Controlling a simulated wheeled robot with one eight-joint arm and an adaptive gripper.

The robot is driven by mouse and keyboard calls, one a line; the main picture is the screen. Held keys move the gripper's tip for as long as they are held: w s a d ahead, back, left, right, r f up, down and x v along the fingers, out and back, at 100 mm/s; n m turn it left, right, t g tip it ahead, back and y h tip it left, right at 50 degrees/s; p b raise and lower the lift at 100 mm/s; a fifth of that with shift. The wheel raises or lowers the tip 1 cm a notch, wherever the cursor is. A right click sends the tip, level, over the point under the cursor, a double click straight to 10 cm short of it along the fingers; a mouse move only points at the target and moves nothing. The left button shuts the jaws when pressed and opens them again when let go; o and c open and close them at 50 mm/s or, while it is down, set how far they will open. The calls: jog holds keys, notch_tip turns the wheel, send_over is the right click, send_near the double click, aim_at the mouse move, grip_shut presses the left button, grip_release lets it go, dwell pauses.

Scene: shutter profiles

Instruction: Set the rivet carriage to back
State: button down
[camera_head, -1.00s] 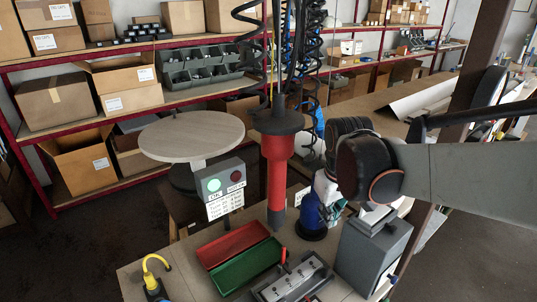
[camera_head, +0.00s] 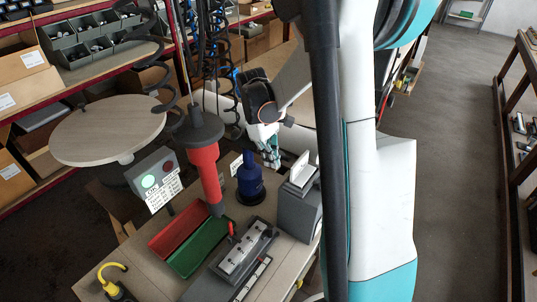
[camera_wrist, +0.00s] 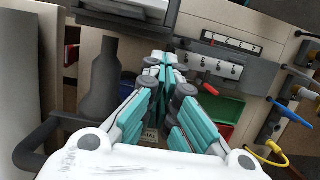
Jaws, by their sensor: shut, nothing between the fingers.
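A grey slide fixture (camera_head: 245,248) with pale marked strips lies on the bench, and I take it to hold the rivet carriage. Which part is the carriage is not clear. A red handle (camera_head: 232,230) stands at its left end. In the wrist view the marked strip (camera_wrist: 205,66) lies right of the fingers, with the red handle (camera_wrist: 211,89) below it. My gripper (camera_head: 271,158) is shut and empty, behind the blue bottle-shaped tool (camera_head: 250,183) and apart from the fixture. Its teal fingers (camera_wrist: 163,66) meet in the wrist view.
A red tray (camera_head: 178,231) and a green tray (camera_head: 199,247) lie left of the fixture. A grey box (camera_head: 300,212) stands on its right. A red hanging tool (camera_head: 206,172) and a lamp box (camera_head: 157,178) with its green light lit stand behind the trays. A yellow-hosed tool (camera_head: 118,285) is front left.

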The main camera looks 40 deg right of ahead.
aim_at(284, 183)
jog(key=x, duration=0.6)
jog(key=shift+b, duration=0.3)
jog(key=shift+f, duration=0.1)
jog(key=shift+s+d+b, duration=0.25)
jog(key=shift+s, duration=0.5)
jog(key=shift+s+d+b, duration=0.2)
jog(key=shift+s+d, duration=0.05)
jog(key=shift+s, duration=0.5)
jog(key=shift+w, duration=0.1)
jog(key=d+p+v, duration=0.1)
jog(key=p+v, duration=0.4)
jog(key=v, duration=0.5)
jog(key=shift+a+p, duration=0.35)
jog(key=shift+a, duration=0.2)
jog(key=shift+a, duration=0.1)
